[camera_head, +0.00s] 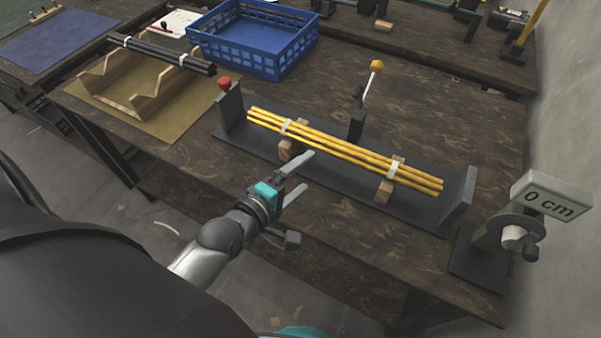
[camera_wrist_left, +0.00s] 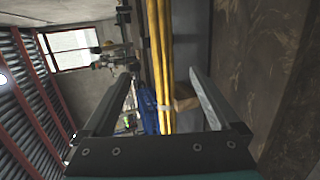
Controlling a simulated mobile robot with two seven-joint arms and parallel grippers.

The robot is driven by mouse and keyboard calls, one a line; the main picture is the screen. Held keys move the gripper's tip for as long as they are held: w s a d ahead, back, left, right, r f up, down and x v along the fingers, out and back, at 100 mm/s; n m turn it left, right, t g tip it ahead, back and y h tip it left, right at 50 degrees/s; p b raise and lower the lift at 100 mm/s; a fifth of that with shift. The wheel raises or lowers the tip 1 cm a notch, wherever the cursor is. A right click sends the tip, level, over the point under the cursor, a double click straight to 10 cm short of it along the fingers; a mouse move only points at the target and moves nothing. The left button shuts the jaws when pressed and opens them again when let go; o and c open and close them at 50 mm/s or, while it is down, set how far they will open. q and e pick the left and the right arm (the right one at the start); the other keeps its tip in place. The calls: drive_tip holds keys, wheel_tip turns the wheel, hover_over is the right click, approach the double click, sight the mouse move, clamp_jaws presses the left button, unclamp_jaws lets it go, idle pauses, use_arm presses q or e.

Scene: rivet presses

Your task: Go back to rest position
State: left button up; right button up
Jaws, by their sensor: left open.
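My left gripper (camera_head: 297,178) is open and empty, in front of the press fixture (camera_head: 330,185) in the head view. In the left wrist view its two fingers (camera_wrist_left: 160,100) stand wide apart, with the yellow rods (camera_wrist_left: 160,60) showing between them, further off. The bundle of yellow rods (camera_head: 340,150) lies on wooden blocks in the fixture, with a white band near each end. The fingers appear apart from the rods. My right gripper is not clearly in view; only a bit of teal (camera_head: 300,331) shows at the bottom edge of the head view.
A blue crate (camera_head: 255,45) stands at the back. Dark rods (camera_head: 160,54) lie on a wooden cradle (camera_head: 150,90) at the left. A "0 cm" display with a crank (camera_head: 545,200) stands at the right end. A yellow-knobbed lever (camera_head: 370,85) rises behind the rods. Bare tabletop (camera_head: 460,110) lies behind the fixture.

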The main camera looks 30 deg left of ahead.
idle(0.6)
use_arm(q)
drive_tip(key=s+d+f+m+g+y, duration=0.1)
drive_tip(key=s+f+m+g+y, duration=0.15)
drive_tip(key=s+m+g, duration=1.15)
wheel_tip(320, 180, down, 21)
drive_tip(key=s+m+t, duration=0.2)
drive_tip(key=m, duration=0.3)
drive_tip(key=s+a+f+g, duration=0.1)
drive_tip(key=s+a+f, duration=0.1)
drive_tip(key=s+f, duration=1.3)
drive_tip(key=shift+s+a+f+b, duration=0.15)
drive_tip(key=shift+s+a+b, duration=0.2)
drive_tip(key=shift+s, duration=0.4)
